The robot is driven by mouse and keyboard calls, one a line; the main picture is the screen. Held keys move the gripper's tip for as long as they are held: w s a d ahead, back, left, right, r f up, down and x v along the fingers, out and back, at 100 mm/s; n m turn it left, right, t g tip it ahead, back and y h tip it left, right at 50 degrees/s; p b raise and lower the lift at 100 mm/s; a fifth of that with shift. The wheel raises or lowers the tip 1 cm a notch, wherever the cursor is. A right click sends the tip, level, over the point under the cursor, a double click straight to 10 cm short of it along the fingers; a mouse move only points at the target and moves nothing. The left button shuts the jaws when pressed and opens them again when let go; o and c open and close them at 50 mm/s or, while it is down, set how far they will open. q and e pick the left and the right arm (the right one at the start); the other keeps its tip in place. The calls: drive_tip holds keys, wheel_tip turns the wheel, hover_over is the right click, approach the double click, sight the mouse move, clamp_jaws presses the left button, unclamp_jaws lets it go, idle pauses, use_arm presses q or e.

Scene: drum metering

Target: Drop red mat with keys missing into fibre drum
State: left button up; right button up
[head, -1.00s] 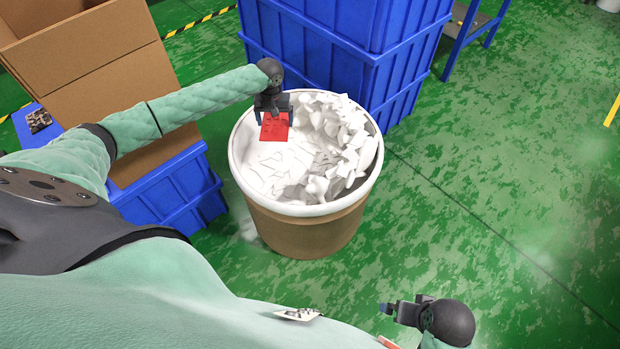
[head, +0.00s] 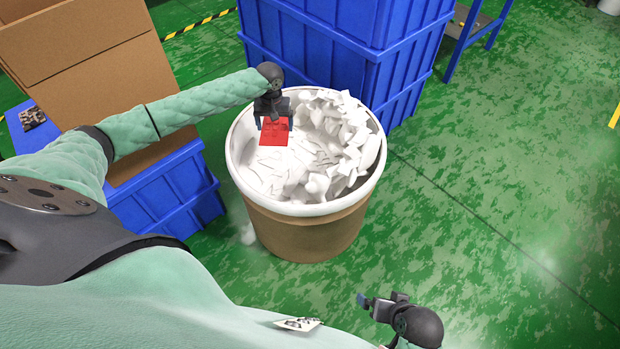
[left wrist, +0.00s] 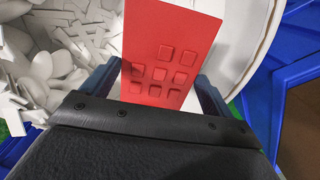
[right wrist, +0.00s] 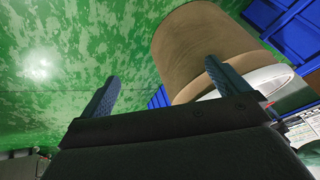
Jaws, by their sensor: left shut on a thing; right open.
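The red mat (head: 274,132) hangs from my left gripper (head: 272,118), over the open mouth of the fibre drum (head: 305,235). In the left wrist view the mat (left wrist: 165,50) shows several raised square keys with gaps among them, and it sits between the two fingers. The drum is brown with a white rim and holds a heap of white pieces (head: 345,140), highest at its right side. My right gripper (head: 365,305) is open and empty, low at the front. The drum's side (right wrist: 195,50) shows beyond its fingers in the right wrist view.
Stacked blue crates (head: 310,50) stand right behind the drum. An open cardboard box (head: 90,75) and another blue crate (head: 170,190) stand to its left. A dark patterned piece (head: 32,118) lies at the far left.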

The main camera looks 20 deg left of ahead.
use_arm(q)
drive_tip(key=shift+f+b, duration=0.4)
use_arm(e)
drive_tip(key=shift+s+x, duration=0.15)
drive_tip(key=shift+x, duration=0.6)
drive_tip(key=shift+s+x, duration=0.15)
drive_tip(key=shift+x, duration=0.6)
drive_tip(key=shift+f, duration=0.15)
use_arm(q)
drive_tip(key=o, duration=0.9)
drive_tip(key=shift+c, duration=0.2)
drive_tip(key=shift+r, duration=0.15)
wheel_tip(320, 180, up, 6)
drive_tip(key=shift+r, duration=0.75)
use_arm(e)
drive_tip(key=shift+f+t, duration=0.3)
drive_tip(key=shift+f, duration=0.55)
drive_tip(key=shift+w+r, duration=0.1)
drive_tip(key=shift+w, duration=0.1)
